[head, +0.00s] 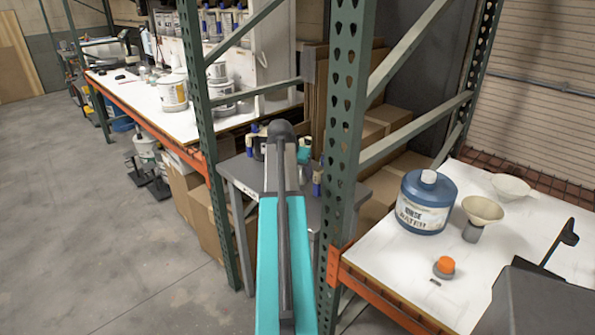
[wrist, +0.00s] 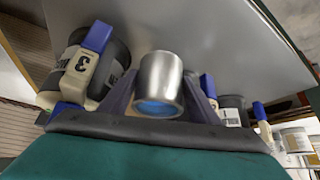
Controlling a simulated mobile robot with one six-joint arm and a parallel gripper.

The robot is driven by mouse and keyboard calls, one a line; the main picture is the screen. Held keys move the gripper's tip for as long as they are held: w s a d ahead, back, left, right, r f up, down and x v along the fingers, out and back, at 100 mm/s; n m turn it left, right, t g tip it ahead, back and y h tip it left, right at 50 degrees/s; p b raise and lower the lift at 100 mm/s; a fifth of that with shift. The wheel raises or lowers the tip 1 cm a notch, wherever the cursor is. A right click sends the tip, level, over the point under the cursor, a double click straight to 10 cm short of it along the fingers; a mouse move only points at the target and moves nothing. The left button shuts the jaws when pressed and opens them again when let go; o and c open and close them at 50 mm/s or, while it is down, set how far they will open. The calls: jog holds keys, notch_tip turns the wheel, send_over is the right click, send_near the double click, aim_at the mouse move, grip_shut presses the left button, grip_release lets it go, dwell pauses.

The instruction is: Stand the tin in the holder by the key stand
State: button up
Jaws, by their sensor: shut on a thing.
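A silver tin (wrist: 158,78) with a blue end face is between the fingers of my gripper (wrist: 162,92) in the wrist view. The gripper is shut on it. In the wrist view a dark round holder (wrist: 112,75) is at the left, with blue-and-cream pieces, one marked 3. Another dark holder (wrist: 232,103) is at the right, partly behind a finger. A grey table surface (wrist: 200,32) fills the top of that view. In the head view my own arm hides the gripper and tin over the small grey table (head: 243,178). I cannot pick out the key stand.
A green rack post (head: 345,120) stands just right of my arm, another post (head: 197,120) to the left. The right-hand bench (head: 385,265) holds a blue water jug (head: 427,205), a funnel (head: 483,209) and an orange-capped item (head: 445,267). Floor at the left is clear.

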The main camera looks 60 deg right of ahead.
jog(key=shift+f+p, duration=0.35)
jog(key=shift+f, duration=1.4)
jog(key=shift+f, duration=0.15)
jog(key=o, duration=1.2)
jog(key=shift+r, duration=0.2)
jog(key=shift+b+v, duration=1.05)
jog(key=shift+v, duration=4.9)
